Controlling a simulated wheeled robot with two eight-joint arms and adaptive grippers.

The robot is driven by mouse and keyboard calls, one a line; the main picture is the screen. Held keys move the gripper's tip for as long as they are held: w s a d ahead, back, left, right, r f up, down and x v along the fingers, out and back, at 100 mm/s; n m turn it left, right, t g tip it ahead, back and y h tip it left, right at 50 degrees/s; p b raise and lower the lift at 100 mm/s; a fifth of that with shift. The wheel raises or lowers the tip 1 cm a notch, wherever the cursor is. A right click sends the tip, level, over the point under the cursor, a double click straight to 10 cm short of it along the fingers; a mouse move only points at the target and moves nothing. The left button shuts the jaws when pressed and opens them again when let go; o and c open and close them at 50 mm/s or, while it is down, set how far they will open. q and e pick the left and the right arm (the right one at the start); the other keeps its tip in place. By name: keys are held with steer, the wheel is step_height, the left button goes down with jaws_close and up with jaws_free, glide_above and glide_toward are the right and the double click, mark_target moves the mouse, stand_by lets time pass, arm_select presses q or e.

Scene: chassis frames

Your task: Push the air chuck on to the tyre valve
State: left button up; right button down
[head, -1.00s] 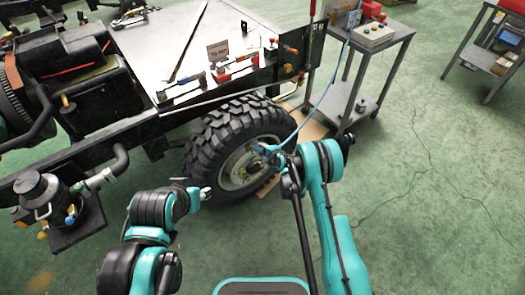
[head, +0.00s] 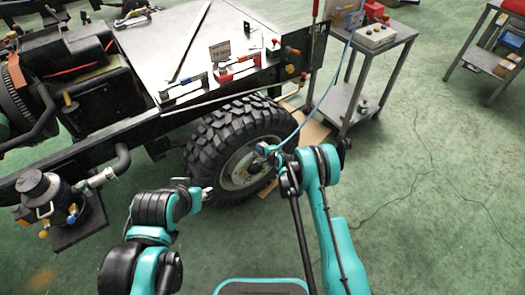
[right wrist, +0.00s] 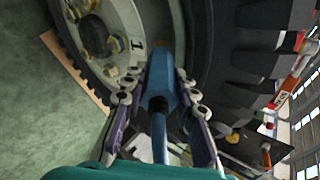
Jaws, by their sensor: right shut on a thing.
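The black tyre (head: 203,150) stands upright on its pale wheel (head: 237,172) below the chassis. It also shows close up in the right wrist view (right wrist: 225,50). My right gripper (head: 264,151) is at the near face of the wheel. In the right wrist view its two fingers (right wrist: 158,92) are shut on the blue air chuck (right wrist: 159,86), one on each side.
A blue hose (head: 303,124) runs from the chuck up to a metal cart (head: 385,45) behind. Hand tools and a small sign (head: 219,51) are on the chassis top. A cardboard sheet (head: 312,132) lies behind the tyre. The green floor (head: 430,190) at right is clear.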

steer(key=shift+w+a+f, duration=0.35)
steer(key=shift+w, duration=0.1)
steer(key=c, duration=1.1)
jaws_free()
steer(key=shift+v, duration=3.75)
